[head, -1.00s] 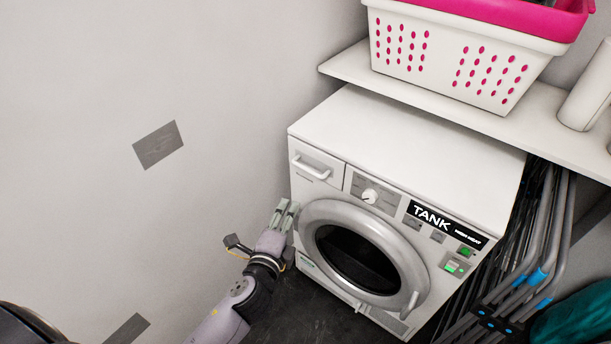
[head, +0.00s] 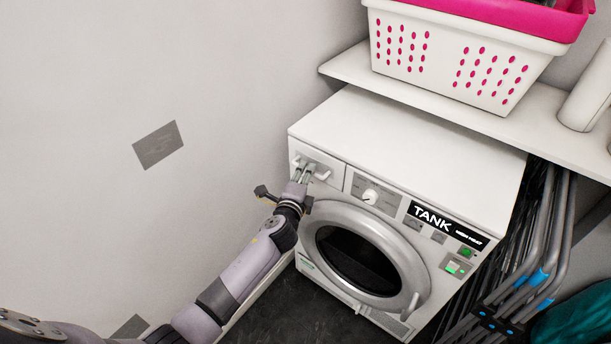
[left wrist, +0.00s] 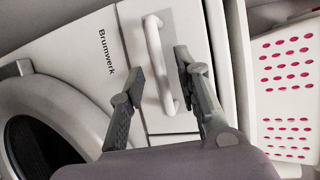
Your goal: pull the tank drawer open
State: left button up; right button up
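The white dryer (head: 415,165) stands against the wall, its round door (head: 366,254) shut. The tank drawer (head: 334,174) is at its upper left corner, flush with the front, with a white bar handle (head: 322,171). In the left wrist view the handle (left wrist: 158,62) runs between the two fingers of my left gripper (left wrist: 160,80). The left gripper (head: 305,172) is open, one finger on each side of the bar, with a gap visible on the side of the left finger. Whether the other finger touches the bar I cannot tell. My right gripper is not in view.
A shelf (head: 345,66) above the dryer carries a white and pink basket (head: 445,60). Folded grey racks (head: 535,245) lean at the dryer's right side. The wall (head: 230,90) is close on the left. Dark floor (head: 310,310) lies before the dryer.

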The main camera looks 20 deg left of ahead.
pick_arm(q)
jog(key=shift+w, duration=0.35)
grip_shut()
jog(key=shift+f, duration=0.1)
dwell(0.7)
